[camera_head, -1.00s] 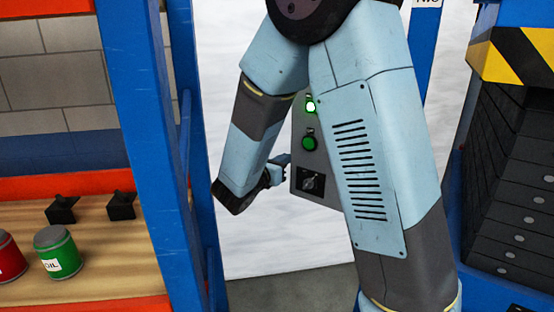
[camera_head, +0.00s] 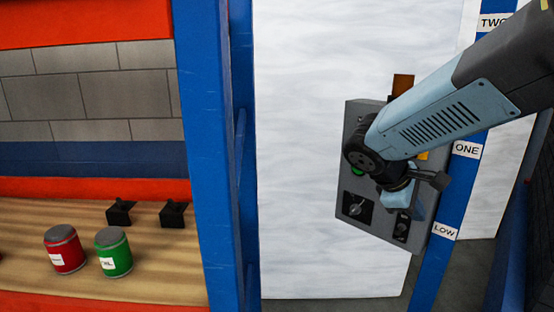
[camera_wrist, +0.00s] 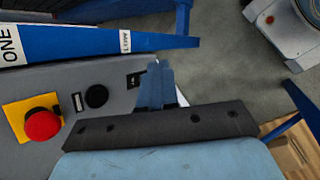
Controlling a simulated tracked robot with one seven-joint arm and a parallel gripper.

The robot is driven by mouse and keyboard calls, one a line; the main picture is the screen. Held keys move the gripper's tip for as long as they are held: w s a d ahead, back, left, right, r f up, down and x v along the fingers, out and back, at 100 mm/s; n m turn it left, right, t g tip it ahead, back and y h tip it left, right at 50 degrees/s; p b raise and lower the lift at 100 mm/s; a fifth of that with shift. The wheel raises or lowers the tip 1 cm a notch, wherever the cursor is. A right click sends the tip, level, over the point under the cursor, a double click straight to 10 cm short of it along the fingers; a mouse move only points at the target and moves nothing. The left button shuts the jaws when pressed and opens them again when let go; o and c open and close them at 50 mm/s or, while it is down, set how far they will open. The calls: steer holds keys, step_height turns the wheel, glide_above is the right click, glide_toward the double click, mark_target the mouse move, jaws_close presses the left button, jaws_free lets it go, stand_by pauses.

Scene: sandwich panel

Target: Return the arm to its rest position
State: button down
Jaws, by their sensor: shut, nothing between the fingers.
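My arm (camera_head: 445,115) reaches in from the upper right of the head view, bent at a dark joint in front of a grey control panel (camera_head: 352,125). My gripper (camera_head: 418,203) hangs below that joint, in front of the panel's lower right part. In the wrist view my gripper (camera_wrist: 156,70) shows its blue fingers together and empty, beyond a dark bar. The panel (camera_wrist: 30,160) lies left of and behind the fingers there. I cannot tell how wide the gap between fingers and panel is.
The panel bears a red button (camera_wrist: 42,125) on yellow and a black knob (camera_wrist: 96,96). A blue post (camera_head: 433,262) with labels stands right of it. A blue rack post (camera_head: 212,150) stands left, beside a shelf with a red can (camera_head: 65,252) and a green can (camera_head: 113,254).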

steer(key=s+a+r+m+t+y, duration=0.3)
steer(key=s+a+r+m+y, duration=0.2)
steer(key=s+m, duration=0.4)
steer(key=a+m+y, duration=0.1)
steer(key=y, duration=0.1)
steer(key=shift+t+y, duration=0.3)
steer(key=shift+y, duration=0.1)
stand_by(1.2)
